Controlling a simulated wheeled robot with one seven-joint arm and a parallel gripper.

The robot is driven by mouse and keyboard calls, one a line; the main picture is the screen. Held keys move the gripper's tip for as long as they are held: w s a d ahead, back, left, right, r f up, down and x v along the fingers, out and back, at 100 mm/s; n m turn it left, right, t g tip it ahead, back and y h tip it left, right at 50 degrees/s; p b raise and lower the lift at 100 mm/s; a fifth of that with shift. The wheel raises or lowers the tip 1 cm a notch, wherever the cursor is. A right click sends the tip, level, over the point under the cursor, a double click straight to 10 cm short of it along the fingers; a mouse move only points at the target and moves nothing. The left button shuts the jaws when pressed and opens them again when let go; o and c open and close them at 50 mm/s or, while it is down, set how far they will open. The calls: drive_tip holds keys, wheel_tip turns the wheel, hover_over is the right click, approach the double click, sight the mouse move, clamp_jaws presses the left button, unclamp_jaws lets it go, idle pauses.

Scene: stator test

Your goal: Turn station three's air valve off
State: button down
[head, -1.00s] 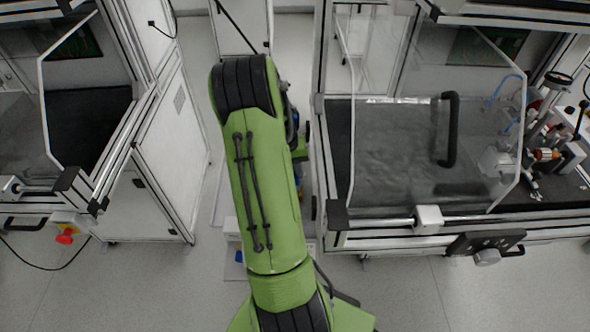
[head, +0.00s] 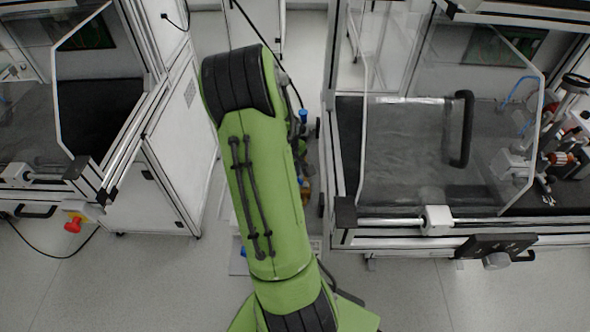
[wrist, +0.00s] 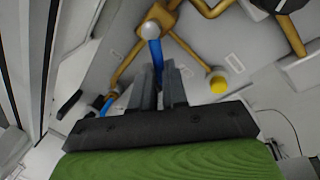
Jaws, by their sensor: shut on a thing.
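In the wrist view my gripper (wrist: 158,85) is shut on a blue valve lever (wrist: 155,52), with its two dark fingers on the lever's near end. The lever runs up from the fingers to a round grey hub (wrist: 150,30) on brass-coloured pipework (wrist: 128,68). A second blue lever (wrist: 107,106) shows lower left, apart from the fingers. I cannot read any station number. In the head view my green arm hides the gripper and the lever it holds.
A yellow round cap (wrist: 217,82) and more pipes stand right of the gripper. In the head view, a glass-fronted station (head: 410,150) is on the right and a white cabinet (head: 165,165) on the left. Grey floor is clear in front.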

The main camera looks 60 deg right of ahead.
drive_tip(key=n, duration=0.1)
drive_tip(key=a+n, duration=0.1)
drive_tip(key=n, duration=0.1)
drive_tip(key=n+b, duration=0.1)
drive_tip(key=shift+a+t, duration=0.35)
drive_tip(key=shift+t, duration=0.05)
drive_tip(key=shift+s+a+n+t+b, duration=0.2)
drive_tip(key=shift+a+n+b, duration=0.1)
drive_tip(key=shift+n, duration=0.65)
drive_tip(key=shift+s+a+n+t+b, duration=0.15)
drive_tip(key=shift+a+n, duration=0.15)
drive_tip(key=shift+n, duration=0.65)
drive_tip(key=c, duration=1.1)
unclamp_jaws()
drive_tip(key=shift+c, duration=0.2)
drive_tip(key=p+v, duration=0.5)
drive_tip(key=v, duration=1)
drive_tip(key=shift+r+p, duration=0.35)
drive_tip(key=shift+r, duration=0.05)
